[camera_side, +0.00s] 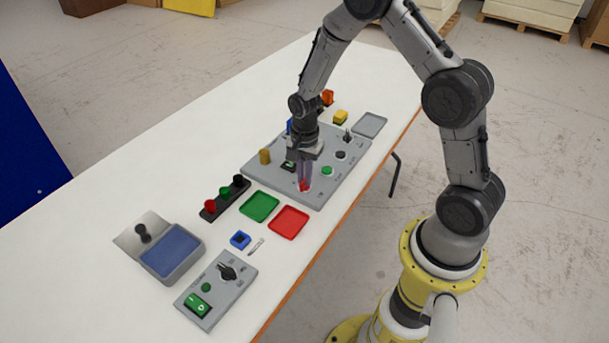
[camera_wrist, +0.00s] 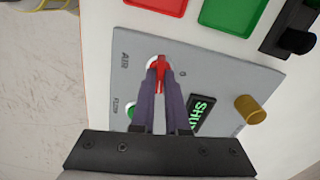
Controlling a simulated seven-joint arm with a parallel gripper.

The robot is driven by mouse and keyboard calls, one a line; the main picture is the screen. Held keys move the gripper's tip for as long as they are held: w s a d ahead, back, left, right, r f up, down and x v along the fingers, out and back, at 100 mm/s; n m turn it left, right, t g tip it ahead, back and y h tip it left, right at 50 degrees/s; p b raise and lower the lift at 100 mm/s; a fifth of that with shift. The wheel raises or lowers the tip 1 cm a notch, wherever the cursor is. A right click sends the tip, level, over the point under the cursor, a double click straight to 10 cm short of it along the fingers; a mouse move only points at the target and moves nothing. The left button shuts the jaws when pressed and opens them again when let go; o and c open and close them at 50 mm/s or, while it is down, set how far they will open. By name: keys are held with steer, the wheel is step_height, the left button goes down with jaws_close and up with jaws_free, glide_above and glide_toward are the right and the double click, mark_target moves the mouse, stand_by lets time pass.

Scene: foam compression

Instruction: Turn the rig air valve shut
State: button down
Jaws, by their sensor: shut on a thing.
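The red air valve handle (camera_wrist: 161,62) stands on the grey rig panel (camera_wrist: 225,78), beside the printed label AIR, with a white mark around its base. My gripper (camera_wrist: 160,72) is shut on the handle, one finger on each side. In the side view my gripper (camera_side: 304,179) reaches down to the red handle (camera_side: 304,187) near the panel's front corner. A dark display (camera_wrist: 201,115) on the panel shows green letters starting SHU; the rest is hidden. The fingers cover part of the handle, so its exact angle is hard to tell.
A green button (camera_wrist: 131,109) and a brass-coloured knob (camera_wrist: 249,109) flank the gripper. A red tray (camera_side: 289,222) and a green tray (camera_side: 260,206) lie in front of the panel. A black bar with coloured buttons (camera_side: 225,197) lies left.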

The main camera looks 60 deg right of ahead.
steer(key=n, duration=0.4)
steer(key=shift+n, duration=0.3)
steer(key=n, duration=0.3)
steer(key=shift+n, duration=0.3)
steer(key=n, duration=0.4)
steer(key=shift+r+n, duration=0.1)
steer(key=shift+n, duration=2)
steer(key=c, duration=0.9)
jaws_free()
step_height(320, 180, up, 14)
steer(key=shift+f, duration=0.15)
